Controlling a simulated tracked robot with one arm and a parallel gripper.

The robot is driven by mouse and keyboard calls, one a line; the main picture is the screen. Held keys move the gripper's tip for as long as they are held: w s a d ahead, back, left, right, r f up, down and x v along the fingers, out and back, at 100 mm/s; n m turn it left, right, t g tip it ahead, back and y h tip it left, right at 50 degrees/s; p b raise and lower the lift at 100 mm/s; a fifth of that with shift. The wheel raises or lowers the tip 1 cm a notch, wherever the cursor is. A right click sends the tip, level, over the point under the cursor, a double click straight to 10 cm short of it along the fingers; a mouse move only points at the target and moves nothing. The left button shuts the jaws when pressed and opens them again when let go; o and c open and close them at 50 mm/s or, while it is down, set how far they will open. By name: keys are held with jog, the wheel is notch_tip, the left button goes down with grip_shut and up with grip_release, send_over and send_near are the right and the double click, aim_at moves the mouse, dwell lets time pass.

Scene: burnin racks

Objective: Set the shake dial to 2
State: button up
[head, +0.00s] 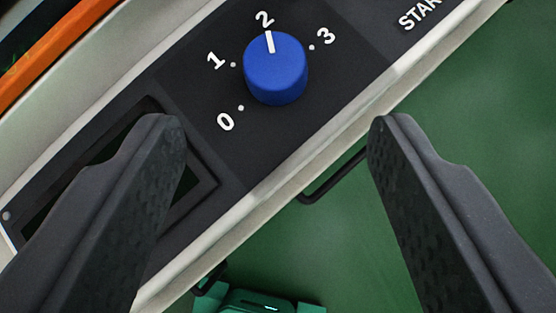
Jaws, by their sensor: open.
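The shake dial is a blue round knob (276,75) on a black panel (190,75), in the upper middle of the head view. Its white pointer line points at the printed 2. The marks 0, 1, 2 and 3 run around its left, top and right sides. My gripper (276,130) is open, with one dark finger at the left and one at the right. The fingertips appear below the knob in the picture, wide apart and not touching it. Nothing is between the fingers. The left finger hides part of the panel.
A dark display window (195,190) is partly behind the left finger. A label starting "STAR" (419,15) is at the upper right, cut off. A pale panel edge (275,185) runs diagonally. A black handle (330,180) and a green object (260,302) lie below it. An orange strip (40,60) is upper left.

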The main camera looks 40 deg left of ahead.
jog(key=shift+v, duration=2.65)
jog(key=shift+d, duration=0.1)
